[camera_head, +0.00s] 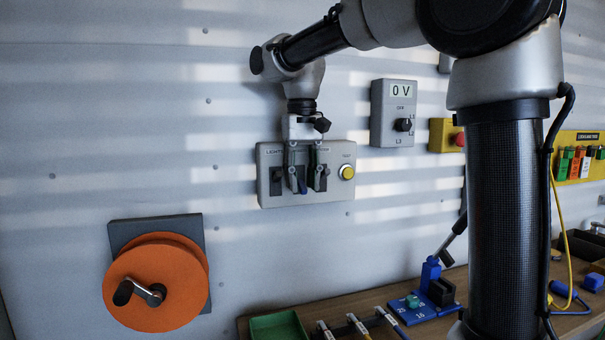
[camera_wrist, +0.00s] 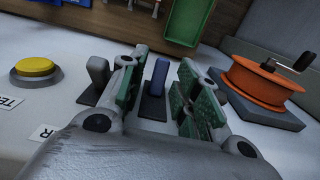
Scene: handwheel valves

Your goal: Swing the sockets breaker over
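The grey breaker panel (camera_head: 330,190) is on the wall in the head view, with a row of small levers. Its lettering is mostly hidden, so I cannot read which breaker is the sockets one. My gripper (camera_head: 303,178) is in front of the panel, pointing down, fingers open. In the wrist view the green-padded fingers of my gripper (camera_wrist: 158,92) stand either side of a blue lever (camera_wrist: 158,76), with a gap visible on both sides. A grey lever (camera_wrist: 97,72) stands beside the left finger, outside the grip.
A yellow button (camera_head: 346,172) is at the panel's right end. A grey voltage box (camera_head: 393,130) reading 0 V hangs to the right. An orange wheel (camera_head: 150,290) is at lower left. A green tray (camera_head: 278,328) is on the bench below.

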